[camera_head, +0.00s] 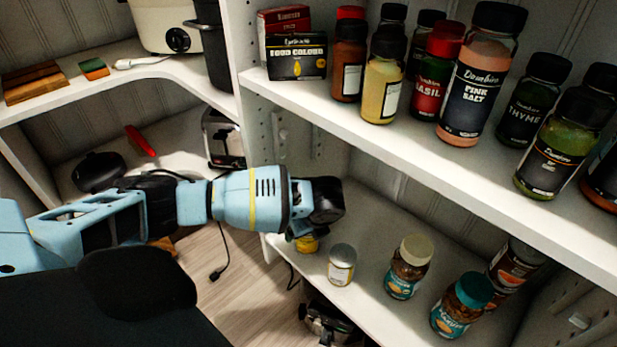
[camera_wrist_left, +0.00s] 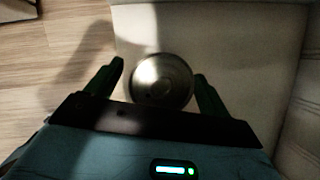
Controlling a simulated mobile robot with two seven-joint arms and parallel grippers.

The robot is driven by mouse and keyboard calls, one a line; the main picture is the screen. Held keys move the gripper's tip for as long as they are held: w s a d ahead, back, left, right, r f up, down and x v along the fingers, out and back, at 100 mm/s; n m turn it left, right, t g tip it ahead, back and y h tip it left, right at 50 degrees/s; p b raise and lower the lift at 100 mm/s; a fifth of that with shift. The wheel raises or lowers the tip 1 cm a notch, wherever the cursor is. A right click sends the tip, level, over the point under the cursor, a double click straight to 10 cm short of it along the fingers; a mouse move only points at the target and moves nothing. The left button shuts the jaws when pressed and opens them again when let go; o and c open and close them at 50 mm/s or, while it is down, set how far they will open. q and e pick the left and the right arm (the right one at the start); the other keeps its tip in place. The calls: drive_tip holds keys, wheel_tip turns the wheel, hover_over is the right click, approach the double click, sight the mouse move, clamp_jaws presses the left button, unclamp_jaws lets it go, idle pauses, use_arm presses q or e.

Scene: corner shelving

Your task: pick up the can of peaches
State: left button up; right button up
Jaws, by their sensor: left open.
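A can with a yellow label (camera_head: 307,244) stands on the lower shelf near its left end, partly hidden under my left gripper (camera_head: 303,229). The left wrist view shows the round metal lid of a can (camera_wrist_left: 161,81) between the two spread fingers of the left gripper (camera_wrist_left: 159,82). The fingers are open on either side of it, and I cannot tell whether they touch it. A second can with a silver lid and pale label (camera_head: 341,265) stands just to the right on that shelf. I cannot read either label. My right gripper is not in view.
Jars with a cream lid (camera_head: 408,267) and a teal lid (camera_head: 462,305) stand further right on the lower shelf (camera_head: 375,300). The upper shelf (camera_head: 420,150) with several spice bottles overhangs it. A toaster (camera_head: 222,138) stands behind my arm.

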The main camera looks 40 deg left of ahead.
use_arm(q)
drive_tip(key=x, duration=0.2)
drive_tip(key=shift+a+f+b, duration=0.1)
drive_tip(key=shift+f+b, duration=0.2)
drive_tip(key=shift+b, duration=0.05)
drive_tip(key=c, duration=1)
drive_tip(key=shift+r, duration=0.1)
drive_tip(key=c, duration=0.4)
drive_tip(key=shift+r, duration=0.1)
